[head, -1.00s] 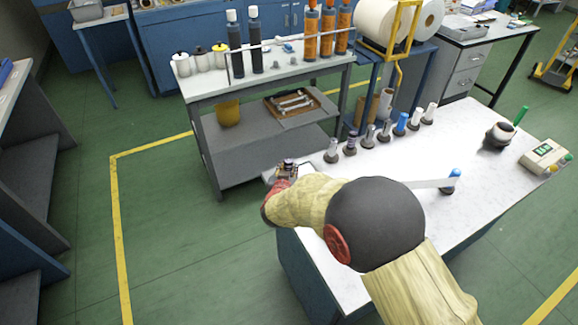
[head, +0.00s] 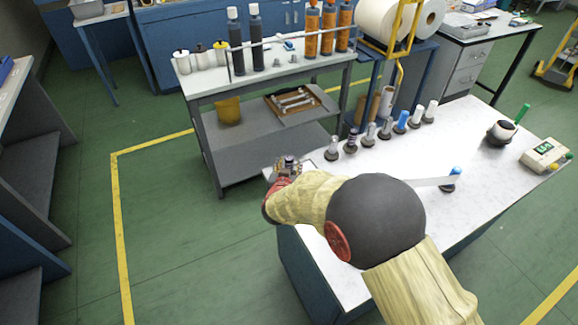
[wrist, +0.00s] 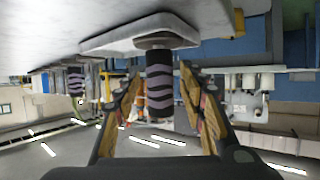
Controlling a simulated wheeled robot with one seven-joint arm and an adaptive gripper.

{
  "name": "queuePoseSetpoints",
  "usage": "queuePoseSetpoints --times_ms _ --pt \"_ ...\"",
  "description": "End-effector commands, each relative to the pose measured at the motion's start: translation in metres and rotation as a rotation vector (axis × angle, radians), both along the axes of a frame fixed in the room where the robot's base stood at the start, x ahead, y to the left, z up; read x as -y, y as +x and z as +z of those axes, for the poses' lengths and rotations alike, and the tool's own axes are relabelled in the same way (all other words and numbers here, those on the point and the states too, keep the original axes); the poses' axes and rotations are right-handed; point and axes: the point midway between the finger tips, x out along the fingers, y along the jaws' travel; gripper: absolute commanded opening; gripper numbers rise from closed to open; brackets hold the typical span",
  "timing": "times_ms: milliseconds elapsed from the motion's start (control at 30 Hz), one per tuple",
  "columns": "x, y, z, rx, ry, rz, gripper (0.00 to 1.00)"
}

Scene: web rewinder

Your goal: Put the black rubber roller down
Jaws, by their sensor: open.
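A black roller with wavy grey-purple bands (wrist: 159,84) stands on a round grey base at the end of the white table. The wrist view is upside down, so the tabletop lies along its top. My gripper (wrist: 160,77) is open, with one tan finger on each side of the roller and gaps visible between. In the head view my gripper (head: 287,166) is at the table's left end, with the roller's dark top (head: 289,159) just showing. The fingers and my arm hide most of the roller there.
Several upright rollers (head: 371,133) stand in a row along the table's back edge, including a similar banded one (head: 351,141). A blue-topped post (head: 452,178), a dark pot (head: 501,132) and a control box (head: 545,154) are to the right. The white tabletop (head: 420,215) between is mostly bare.

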Motion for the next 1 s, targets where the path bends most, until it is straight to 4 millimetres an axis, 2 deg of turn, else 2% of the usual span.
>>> queuePoseSetpoints --times_ms 167,400,600,800,1000 --pt "-0.004 -0.017 0.01 0.001 -0.001 0.001 0.41" --pt "-0.013 -0.062 0.031 0.0 0.0 0.003 0.41" --pt "-0.019 -0.092 0.043 0.001 0.001 0.002 0.41" --pt "-0.021 -0.107 0.046 0.0 0.0 0.0 0.41" --pt "-0.022 -0.108 0.049 0.0 0.007 0.003 0.41"
